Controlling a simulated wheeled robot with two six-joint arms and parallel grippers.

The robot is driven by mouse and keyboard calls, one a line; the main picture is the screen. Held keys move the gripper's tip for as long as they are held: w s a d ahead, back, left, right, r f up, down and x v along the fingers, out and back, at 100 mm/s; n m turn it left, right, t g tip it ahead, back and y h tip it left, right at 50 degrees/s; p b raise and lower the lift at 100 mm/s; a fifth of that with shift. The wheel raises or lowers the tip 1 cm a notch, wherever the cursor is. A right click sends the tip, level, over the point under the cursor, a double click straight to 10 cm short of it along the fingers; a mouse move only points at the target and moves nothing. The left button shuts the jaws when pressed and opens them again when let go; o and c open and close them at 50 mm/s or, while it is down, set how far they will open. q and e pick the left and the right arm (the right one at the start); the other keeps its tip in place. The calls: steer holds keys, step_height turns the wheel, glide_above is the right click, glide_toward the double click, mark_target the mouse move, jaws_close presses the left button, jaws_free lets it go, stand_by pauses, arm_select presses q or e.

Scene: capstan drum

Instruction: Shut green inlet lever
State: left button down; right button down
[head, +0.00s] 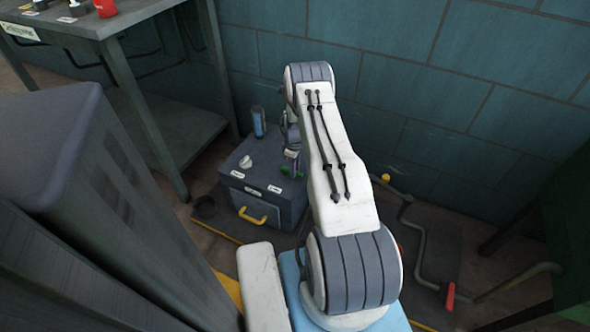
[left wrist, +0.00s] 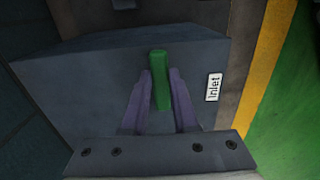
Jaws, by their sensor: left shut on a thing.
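The green inlet lever (left wrist: 160,80) stands between the two purple fingers of my left gripper (left wrist: 160,90) in the left wrist view. The fingers are shut on it, and its upper end sticks out past their tips. A white "Inlet" label (left wrist: 213,87) is on the grey box to the right of the lever. In the head view, my left gripper (head: 291,160) is over the right part of the grey box (head: 283,211). Only small bits of green (head: 286,170) show there, partly hidden by the gripper. My right gripper is not in view.
The box also carries a white knob (head: 246,162), a blue cylinder (head: 259,121) and a yellow handle (head: 252,215). A workbench (head: 92,22) stands at the back left, and a large grey cabinet (head: 110,190) at the left. Pipes with a red end (head: 450,296) are at the right.

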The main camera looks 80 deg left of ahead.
arm_select(q)
steer(key=shift+a, duration=0.15)
steer(key=c, duration=0.7)
jaws_free()
step_height(320, 180, up, 10)
steer(key=p, duration=0.3)
steer(key=shift+w+r, duration=0.1)
steer(key=shift+r, duration=0.15)
steer(key=shift+w, duration=0.1)
